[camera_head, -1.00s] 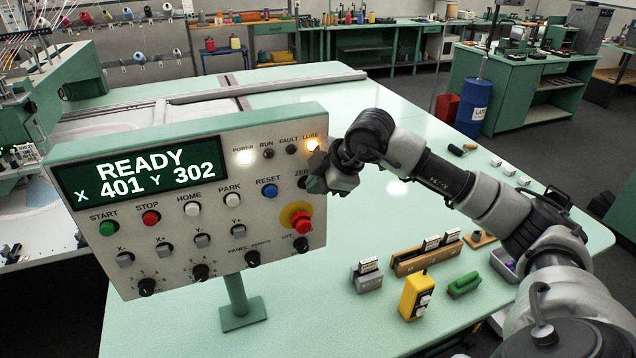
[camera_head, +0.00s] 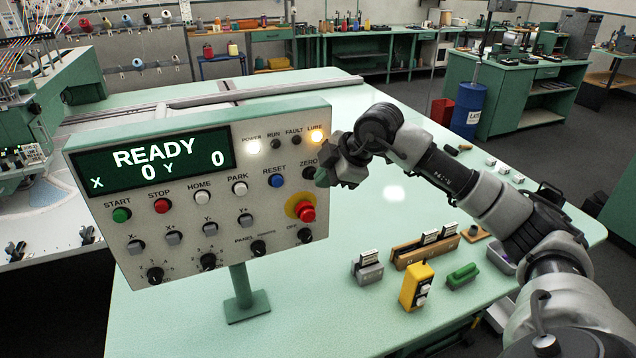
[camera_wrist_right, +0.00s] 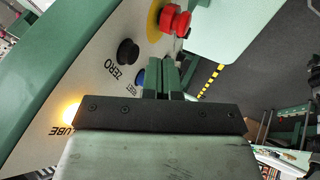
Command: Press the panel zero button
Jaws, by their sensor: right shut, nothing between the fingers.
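The control panel (camera_head: 88,205) stands tilted on a green post, its screen (camera_head: 150,165) reading READY, X 0, Y 0. The black ZERO button (camera_head: 309,173) is at the panel's upper right, just left of my right gripper (camera_head: 324,178). In the wrist view the ZERO button (camera_wrist_right: 127,51) shows whole, beside the fingertips of my right gripper (camera_wrist_right: 169,62) and apart from them in the picture. My right gripper is shut and empty, close to the panel face. My left gripper is not in view.
A red emergency knob (camera_head: 306,212) on a yellow ring sits below ZERO, and a blue RESET button (camera_head: 277,181) to its left. The LUBE lamp (camera_head: 317,137) glows orange above. A yellow box (camera_head: 414,288) and a green block (camera_head: 462,275) lie on the table.

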